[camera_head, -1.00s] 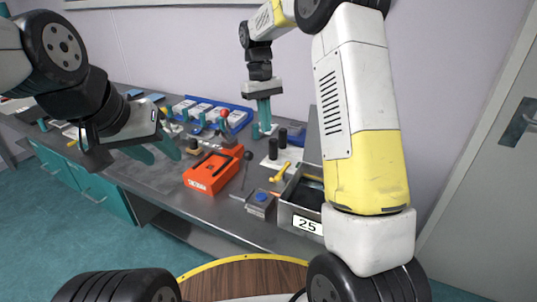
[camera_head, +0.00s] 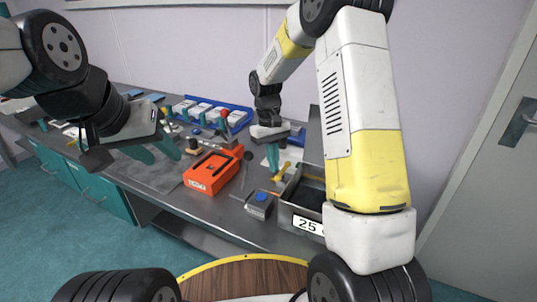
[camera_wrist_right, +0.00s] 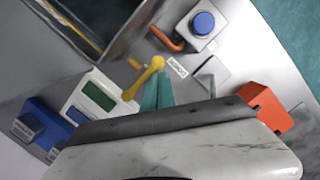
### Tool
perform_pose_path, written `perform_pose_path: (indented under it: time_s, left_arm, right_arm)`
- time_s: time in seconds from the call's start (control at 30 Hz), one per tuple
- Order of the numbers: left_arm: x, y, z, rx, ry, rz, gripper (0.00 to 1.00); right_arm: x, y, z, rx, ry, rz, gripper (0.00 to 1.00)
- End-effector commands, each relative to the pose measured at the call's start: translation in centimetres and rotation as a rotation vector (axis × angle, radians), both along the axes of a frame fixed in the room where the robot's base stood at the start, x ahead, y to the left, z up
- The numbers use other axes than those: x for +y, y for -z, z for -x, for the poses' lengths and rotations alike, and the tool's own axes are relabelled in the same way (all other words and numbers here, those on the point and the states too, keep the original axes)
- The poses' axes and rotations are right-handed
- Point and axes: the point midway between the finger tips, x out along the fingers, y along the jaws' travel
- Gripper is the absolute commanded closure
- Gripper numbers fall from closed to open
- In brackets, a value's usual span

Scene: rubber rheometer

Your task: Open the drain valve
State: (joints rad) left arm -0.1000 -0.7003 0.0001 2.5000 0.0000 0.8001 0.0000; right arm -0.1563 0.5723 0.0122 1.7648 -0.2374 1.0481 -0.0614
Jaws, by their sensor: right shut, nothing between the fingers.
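A yellow lever with a rounded end (camera_wrist_right: 155,66) lies just ahead of my right gripper's fingertips (camera_wrist_right: 157,80) in the right wrist view. Whether the fingers touch it I cannot tell. The lever also shows on the bench in the head view (camera_head: 281,173), just below the right gripper (camera_head: 273,165). The right gripper is shut and empty, pointing down. An orange handle (camera_wrist_right: 166,40) sits beside the blue-button box (camera_wrist_right: 202,24). I cannot tell which of these two handles is the drain valve. My left gripper (camera_head: 155,153) is open and empty over the bench's left part.
A blue tray (camera_head: 235,112) lies at the back. A grey mat area (camera_head: 150,180) is clear.

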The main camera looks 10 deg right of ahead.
Motion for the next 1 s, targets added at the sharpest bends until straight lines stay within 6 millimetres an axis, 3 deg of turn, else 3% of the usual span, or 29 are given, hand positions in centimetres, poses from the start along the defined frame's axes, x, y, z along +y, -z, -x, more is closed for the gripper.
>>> perform_pose_path:
  time_s: [1.0]
  left_arm:
    - [0.0, 0.01, -0.01, 0.0, 0.0, 0.0, 0.6]
  right_arm:
    - [-0.25, 0.28, 0.72, -0.001, -0.087, -0.001, 1.0]
